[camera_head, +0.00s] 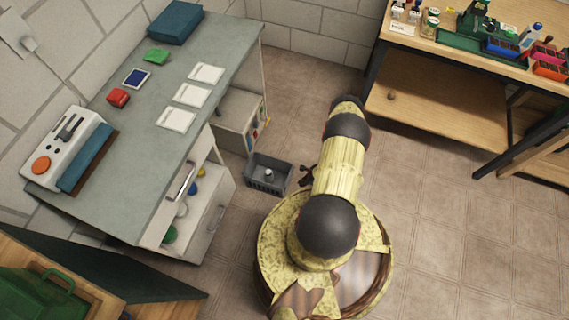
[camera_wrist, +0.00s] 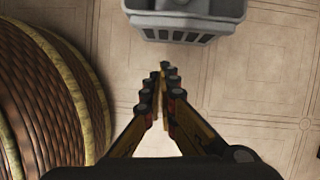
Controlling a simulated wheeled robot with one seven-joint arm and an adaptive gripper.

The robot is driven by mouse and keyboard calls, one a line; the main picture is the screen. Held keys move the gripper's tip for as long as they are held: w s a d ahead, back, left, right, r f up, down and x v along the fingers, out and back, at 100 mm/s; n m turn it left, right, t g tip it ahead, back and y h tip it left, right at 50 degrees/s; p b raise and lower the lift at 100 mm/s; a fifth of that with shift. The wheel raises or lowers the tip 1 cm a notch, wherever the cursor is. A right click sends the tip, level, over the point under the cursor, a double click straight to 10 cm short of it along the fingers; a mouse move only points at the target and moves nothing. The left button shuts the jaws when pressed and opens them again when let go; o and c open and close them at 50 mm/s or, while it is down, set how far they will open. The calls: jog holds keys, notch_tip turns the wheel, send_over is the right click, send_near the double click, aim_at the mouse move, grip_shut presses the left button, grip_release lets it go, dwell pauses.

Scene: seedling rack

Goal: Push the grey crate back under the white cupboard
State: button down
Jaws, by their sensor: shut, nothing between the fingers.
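The grey crate (camera_head: 268,183) stands upright on the floor, in front of the white cupboard (camera_head: 213,222) and on its right. A small grey object sits inside the crate. In the wrist view the crate's slotted wall (camera_wrist: 185,32) shows at the top, its far part cut off by the frame. My gripper (camera_head: 306,175) is low, just right of the crate in the head view, partly hidden by my arm. In the wrist view its fingers (camera_wrist: 163,78) are together and empty, pointing at the slotted wall with a small gap of floor between.
An open compartment shows several coloured items. A wooden table (camera_head: 440,115) stands at upper right. The floor (camera_head: 430,220) on the right is clear.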

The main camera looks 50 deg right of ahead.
jog(key=shift+m+h, duration=0.4)
jog(key=w+f+b, duration=0.1)
jog(key=f+b, duration=0.1)
jog(key=f, duration=0.1)
jog(key=d+f+b, duration=0.1)
jog(key=f+b, duration=0.1)
jog(key=f, duration=0.2)
jog(key=w+f+b, duration=0.1)
jog(key=f, duration=0.2)
jog(key=shift+w+d+f+b, duration=0.3)
jog(key=shift+w+d+b, duration=0.05)
jog(key=shift+b, duration=0.05)
jog(key=shift+w+a+r, duration=0.1)
jog(key=shift+w+a, duration=0.15)
jog(key=shift+w, duration=0.3)
jog(key=shift+w+a, duration=0.2)
jog(key=shift+w, duration=0.35)
jog(key=shift+w+a+r+b, duration=0.1)
jog(key=shift+w+a+b, duration=0.35)
jog(key=shift+w, duration=0.3)
